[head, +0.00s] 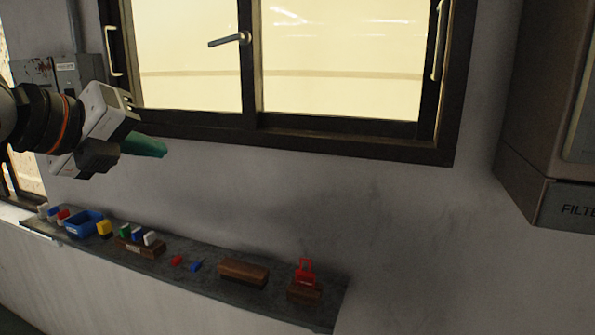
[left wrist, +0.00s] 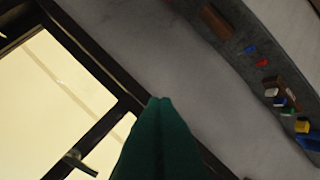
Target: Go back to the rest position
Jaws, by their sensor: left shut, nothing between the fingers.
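My left gripper (head: 158,148) comes in from the left in the head view, raised in front of the wall just below the window. Its green fingers are shut together and hold nothing. In the left wrist view the shut green fingertips (left wrist: 160,101) point toward the wall below the window frame. They are apart from the shelf and everything on it. My right gripper is not in view.
A dark shelf (head: 205,283) runs along the wall below, with a blue bin (head: 84,224), small coloured blocks, a brown block (head: 243,272) and a red item (head: 305,270). A dark-framed window (head: 290,125) is behind. A metal cabinet (head: 545,110) stands right.

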